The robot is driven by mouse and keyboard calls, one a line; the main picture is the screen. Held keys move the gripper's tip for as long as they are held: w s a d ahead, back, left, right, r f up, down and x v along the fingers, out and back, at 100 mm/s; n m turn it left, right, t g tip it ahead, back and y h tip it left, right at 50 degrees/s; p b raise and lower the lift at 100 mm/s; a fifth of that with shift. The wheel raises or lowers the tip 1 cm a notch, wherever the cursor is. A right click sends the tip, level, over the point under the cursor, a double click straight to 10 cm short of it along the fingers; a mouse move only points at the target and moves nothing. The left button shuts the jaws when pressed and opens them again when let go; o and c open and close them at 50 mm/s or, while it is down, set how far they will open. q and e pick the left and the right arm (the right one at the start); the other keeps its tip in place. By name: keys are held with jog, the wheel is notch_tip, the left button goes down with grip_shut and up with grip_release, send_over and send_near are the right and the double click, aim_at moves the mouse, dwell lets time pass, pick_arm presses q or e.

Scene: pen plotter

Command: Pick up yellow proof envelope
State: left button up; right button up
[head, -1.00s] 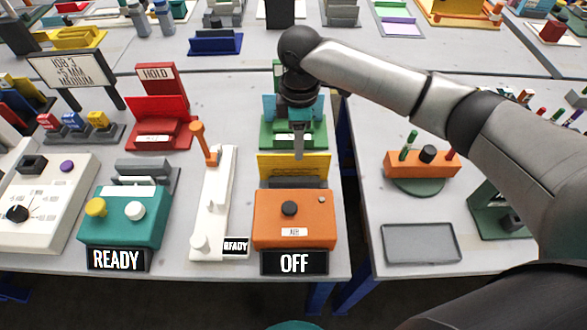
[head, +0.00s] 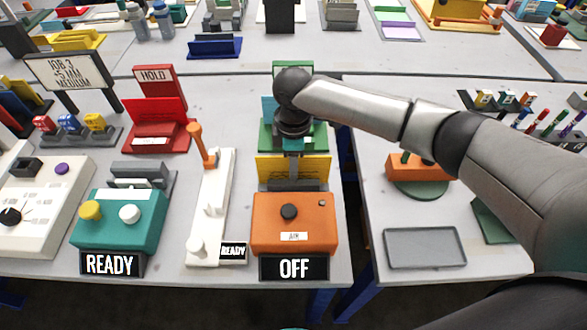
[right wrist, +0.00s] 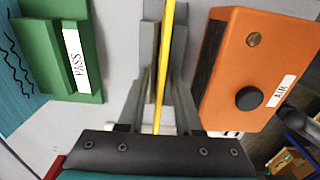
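The yellow proof envelope (head: 312,170) stands upright behind the orange AIR box (head: 293,222). In the right wrist view the envelope (right wrist: 165,62) shows edge-on as a thin yellow strip between my fingers. My right gripper (head: 292,168) points down over the envelope. In the right wrist view my right gripper (right wrist: 160,95) is open, with one finger on each side of the strip and gaps beside it. The envelope's lower part sits among grey holder pieces (right wrist: 149,45). My left gripper is not in view.
The orange box stands close on one side of the gripper. A green PASS stand (right wrist: 85,55) is close on the other. A white lever device (head: 212,205) and a teal box (head: 120,220) stand to the left. An empty grey tray (head: 425,248) lies right.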

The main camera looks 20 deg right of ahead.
grip_shut()
dwell(0.4)
jog(key=shift+r, duration=0.1)
